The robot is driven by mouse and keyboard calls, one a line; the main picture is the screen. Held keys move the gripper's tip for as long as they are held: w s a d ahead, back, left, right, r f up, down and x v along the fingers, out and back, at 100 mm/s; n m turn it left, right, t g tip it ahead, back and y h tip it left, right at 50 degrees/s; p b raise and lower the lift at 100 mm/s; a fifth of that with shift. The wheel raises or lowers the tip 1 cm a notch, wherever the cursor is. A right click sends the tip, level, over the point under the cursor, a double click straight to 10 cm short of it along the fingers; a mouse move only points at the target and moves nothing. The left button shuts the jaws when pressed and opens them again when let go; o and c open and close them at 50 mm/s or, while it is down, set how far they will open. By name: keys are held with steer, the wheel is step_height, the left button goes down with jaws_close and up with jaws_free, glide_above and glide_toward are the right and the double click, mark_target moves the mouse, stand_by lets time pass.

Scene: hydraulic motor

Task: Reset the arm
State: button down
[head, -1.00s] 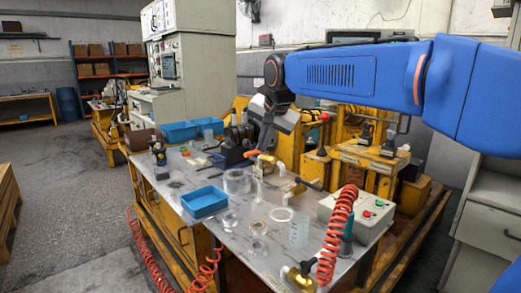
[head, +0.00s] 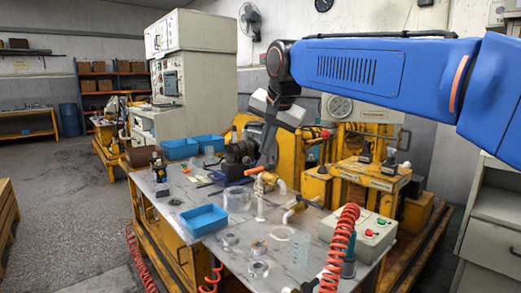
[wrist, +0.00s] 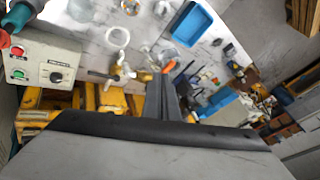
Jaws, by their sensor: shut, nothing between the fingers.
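My blue arm reaches in from the right in the head view. My gripper (head: 268,152) points down above the back part of the workbench (head: 185,205), near the dark motor part. In the wrist view my gripper (wrist: 162,82) shows as two dark fingers pressed together with nothing between them. An orange-handled tool (head: 254,170) is just below the fingertips in the head view. It also shows beside the fingertips in the wrist view (wrist: 169,67). Whether they touch cannot be told, but nothing is held.
Blue bins (head: 204,219) and clear cylinders (head: 237,199) stand on the bench. A control box (head: 362,232) and a red coiled hose (head: 338,250) are at its right. Yellow machinery (head: 375,175) stands behind. Open floor (head: 85,225) lies to the left.

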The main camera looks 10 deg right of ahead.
steer(key=s+d+f+n, duration=0.2)
steer(key=s+d+f, duration=0.4)
steer(key=s+f, duration=0.4)
steer(key=s+d+f+n+g+h, duration=0.1)
steer(key=s+d+f+n, duration=0.1)
steer(key=s+d+f, duration=0.4)
steer(key=s+d+f+n, duration=0.2)
steer(key=s+d+f, duration=0.4)
steer(key=s+f, duration=0.9)
steer(key=shift+s+d+g+h, duration=0.3)
steer(key=shift+s+d+g, duration=0.05)
steer(key=shift+s+g, duration=0.05)
